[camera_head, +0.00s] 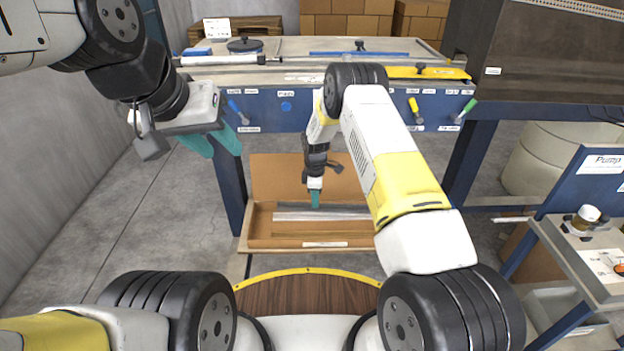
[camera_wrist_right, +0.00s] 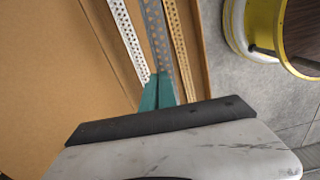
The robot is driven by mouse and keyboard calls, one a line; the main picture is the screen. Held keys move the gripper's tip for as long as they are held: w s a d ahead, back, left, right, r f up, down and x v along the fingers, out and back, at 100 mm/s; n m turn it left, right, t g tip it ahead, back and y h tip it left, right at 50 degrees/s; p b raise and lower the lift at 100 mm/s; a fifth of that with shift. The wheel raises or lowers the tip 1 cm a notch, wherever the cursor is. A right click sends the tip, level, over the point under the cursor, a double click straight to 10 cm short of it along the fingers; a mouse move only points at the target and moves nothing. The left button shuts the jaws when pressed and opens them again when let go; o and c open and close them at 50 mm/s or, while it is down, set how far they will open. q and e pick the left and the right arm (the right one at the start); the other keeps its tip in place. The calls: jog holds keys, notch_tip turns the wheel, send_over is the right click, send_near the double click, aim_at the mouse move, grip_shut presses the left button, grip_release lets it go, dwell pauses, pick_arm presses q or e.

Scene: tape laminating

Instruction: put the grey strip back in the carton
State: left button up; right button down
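The open carton (camera_head: 262,228) lies low in front of the blue bench, its flap raised at the back. The grey strip (camera_wrist_right: 156,30), a long perforated one, runs up from the teal fingertips in the right wrist view. My right gripper (camera_head: 315,198) reaches down into the carton, and its fingers (camera_wrist_right: 157,92) are close together on this strip. A lighter silver strip (camera_wrist_right: 128,40) lies just left of it in the wrist view. In the head view grey strips (camera_head: 322,214) lie lengthwise in the carton. My left gripper (camera_head: 211,143) is empty, fingers apart, left of the carton.
The blue bench (camera_head: 290,112) stands behind the carton, with tools on its top and front. A tan perforated band (camera_wrist_right: 178,45) runs right of the strip in the wrist view. A side cart (camera_head: 585,265) stands at the right. Bare floor (camera_head: 150,215) lies left.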

jog(key=shift+n, duration=0.4)
jog(key=shift+w+a+f, duration=0.1)
jog(key=shift+w+f, duration=0.05)
jog(key=shift+f, duration=1.4)
jog(key=shift+w+a+f, duration=0.15)
jog(key=shift+f, duration=1.35)
jog(key=shift+w+a+f, duration=0.1)
jog(key=shift+w+f, duration=0.05)
jog(key=shift+f, duration=1.4)
jog(key=shift+f, duration=0.75)
jog(key=c, duration=1.6)
grip_release()
jog(key=shift+r, duration=0.1)
jog(key=shift+r, duration=2.9)
